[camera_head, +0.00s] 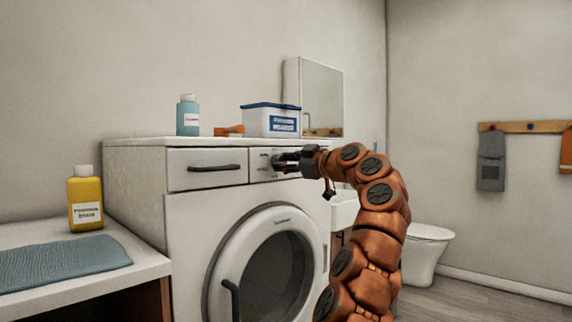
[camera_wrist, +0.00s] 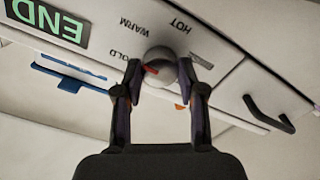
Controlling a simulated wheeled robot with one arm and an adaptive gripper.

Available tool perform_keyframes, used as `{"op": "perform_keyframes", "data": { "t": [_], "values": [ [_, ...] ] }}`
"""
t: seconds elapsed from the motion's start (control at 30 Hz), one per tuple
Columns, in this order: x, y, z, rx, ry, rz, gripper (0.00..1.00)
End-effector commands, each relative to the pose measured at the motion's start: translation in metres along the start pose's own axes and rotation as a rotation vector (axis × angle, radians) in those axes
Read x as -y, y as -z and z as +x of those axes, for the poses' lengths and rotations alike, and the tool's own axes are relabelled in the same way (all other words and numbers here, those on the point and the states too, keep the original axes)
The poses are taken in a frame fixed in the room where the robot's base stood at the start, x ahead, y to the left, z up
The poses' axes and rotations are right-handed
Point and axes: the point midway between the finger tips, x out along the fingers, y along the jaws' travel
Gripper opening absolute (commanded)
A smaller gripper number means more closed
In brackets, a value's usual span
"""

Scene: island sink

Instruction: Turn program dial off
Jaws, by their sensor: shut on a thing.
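The program dial (camera_wrist: 158,58) is a round grey knob with a red mark on the washing machine's front panel (camera_wrist: 225,62). In the wrist view, my gripper (camera_wrist: 160,72) is shut on the dial, one finger on each side. The red mark points left, towards a partly hidden label reading "OLD". "WARM" and "HOT" are printed around the dial. A display (camera_wrist: 48,22) reads "END" upside down in green. In the head view my gripper (camera_head: 278,161) is at the panel of the white washing machine (camera_head: 190,235) and hides the dial.
A drawer (camera_head: 206,169) with a dark handle is left of the gripper. A blue-lidded box (camera_head: 270,122), an orange object (camera_head: 229,130) and a blue bottle (camera_head: 188,116) stand on top. A yellow bottle (camera_head: 85,195) and grey-blue towel (camera_head: 60,263) are on the left counter.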

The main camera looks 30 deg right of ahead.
Motion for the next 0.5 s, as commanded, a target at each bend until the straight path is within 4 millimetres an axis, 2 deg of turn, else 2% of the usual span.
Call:
{"op": "perform_keyframes", "data": {
  "t": [0.5],
  "values": [
    [-0.0011,-0.0010,0.0004,0.004,-0.001,-0.492,0.05]
  ]
}}
